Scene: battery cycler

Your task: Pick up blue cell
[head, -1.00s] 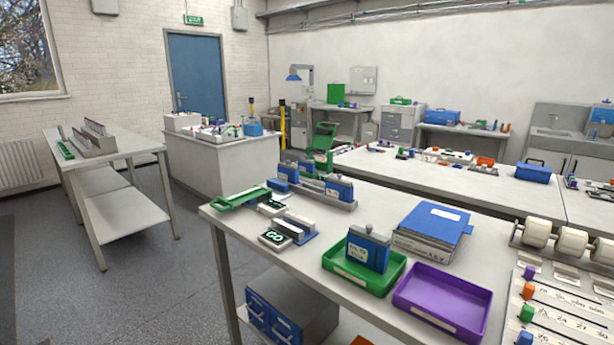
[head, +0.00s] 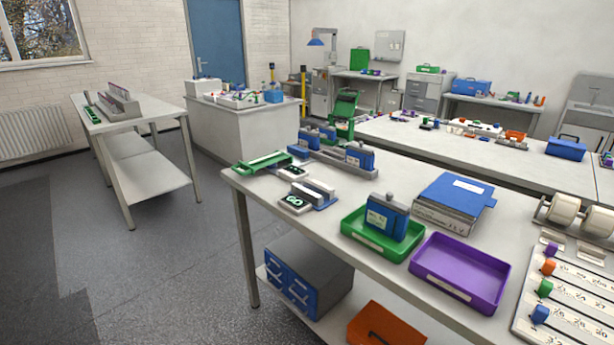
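A blue cell (head: 386,218) with a pale label and a grey top knob stands upright in the green tray (head: 353,243) on the near table. More blue cells (head: 360,156) stand in a grey rack (head: 333,164) farther back on the same table. I cannot tell from the picture which blue cell the task means. Neither of my grippers is in view.
An empty purple tray (head: 458,272) lies right of the green tray. A blue-topped grey box (head: 452,203) stands behind them. A GO block (head: 294,202) and a green holder (head: 263,163) are at the left. Floor (head: 170,270) left of the table (head: 268,222) is clear.

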